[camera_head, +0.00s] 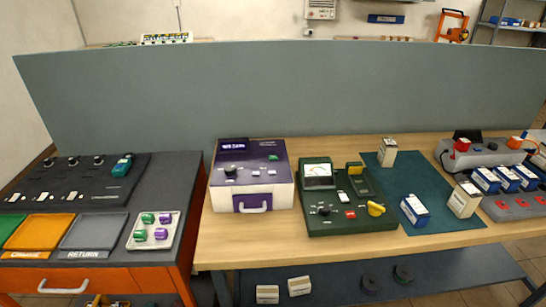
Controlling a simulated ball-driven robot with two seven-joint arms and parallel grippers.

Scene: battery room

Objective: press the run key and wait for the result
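A purple and white bench device (268,190) stands on the wooden table. It has a lit display (233,146) whose text is too small to read surely, a black knob (230,170), a green key (273,157), small pale keys and a front drawer with a handle (253,207). To its right is a dark green tester (350,222) with a needle meter (318,171), a red key (350,214) and a yellow knob (376,209). Which key is the run key cannot be read. Neither gripper is in view.
At left, a dark bench holds orange (38,231) and grey (94,231) trays and a white tray (133,243) of green and purple cells. A teal mat (445,220) at right carries boxes (414,211). A grey-blue partition (270,90) stands behind.

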